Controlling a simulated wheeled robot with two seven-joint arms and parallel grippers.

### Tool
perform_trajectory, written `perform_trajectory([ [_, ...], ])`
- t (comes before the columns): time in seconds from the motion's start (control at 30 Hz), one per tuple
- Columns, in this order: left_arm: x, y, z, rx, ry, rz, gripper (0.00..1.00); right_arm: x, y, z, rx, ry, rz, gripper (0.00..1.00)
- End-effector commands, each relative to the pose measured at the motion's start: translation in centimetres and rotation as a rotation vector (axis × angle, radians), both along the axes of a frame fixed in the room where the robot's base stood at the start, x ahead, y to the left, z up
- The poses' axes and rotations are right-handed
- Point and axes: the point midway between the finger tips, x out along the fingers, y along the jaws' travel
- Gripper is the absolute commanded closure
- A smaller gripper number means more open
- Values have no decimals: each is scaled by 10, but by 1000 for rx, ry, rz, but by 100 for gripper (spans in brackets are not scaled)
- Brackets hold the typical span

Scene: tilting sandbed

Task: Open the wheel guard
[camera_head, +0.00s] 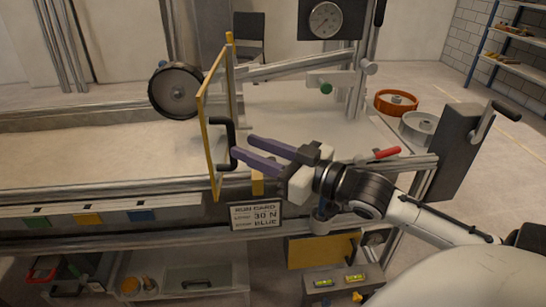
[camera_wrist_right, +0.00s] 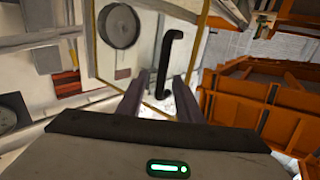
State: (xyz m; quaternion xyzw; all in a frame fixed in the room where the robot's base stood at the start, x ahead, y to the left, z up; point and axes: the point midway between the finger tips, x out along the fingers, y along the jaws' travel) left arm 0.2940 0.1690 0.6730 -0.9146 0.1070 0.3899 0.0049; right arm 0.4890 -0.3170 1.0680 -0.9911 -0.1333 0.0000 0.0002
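The wheel guard (camera_head: 204,117) is a yellow-framed clear panel standing upright beside the dark wheel (camera_head: 176,91), seen nearly edge-on in the head view. Its black handle (camera_head: 231,140) faces right, toward my right gripper (camera_head: 242,145). The guard frame (camera_wrist_right: 97,40), wheel (camera_wrist_right: 118,27) and handle (camera_wrist_right: 165,62) also show in the right wrist view. My right gripper's two purple fingers are apart, with their tips close to the handle's lower part. In the wrist view the handle lies in line with the gap; I cannot tell whether it touches a finger. My left gripper is not in view.
The sandbed (camera_head: 90,152) lies left of the guard. A run card (camera_head: 256,216) reading 30 N, BLUE hangs on the front rail. A red lever (camera_head: 386,153) and a grey crank box (camera_head: 457,150) stand to the right. A gauge (camera_head: 326,20) is behind.

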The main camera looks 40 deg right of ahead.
Motion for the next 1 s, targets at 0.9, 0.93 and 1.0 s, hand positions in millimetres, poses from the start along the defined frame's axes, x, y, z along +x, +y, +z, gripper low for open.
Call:
perform_trajectory([
  [0.9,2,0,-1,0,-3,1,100,-50,-15,1,1,-2,-1,67],
  [0.93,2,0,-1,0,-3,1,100,-50,-15,1,1,-2,-1,67],
  [1.0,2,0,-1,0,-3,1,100,-50,-15,1,1,-2,-1,67],
])
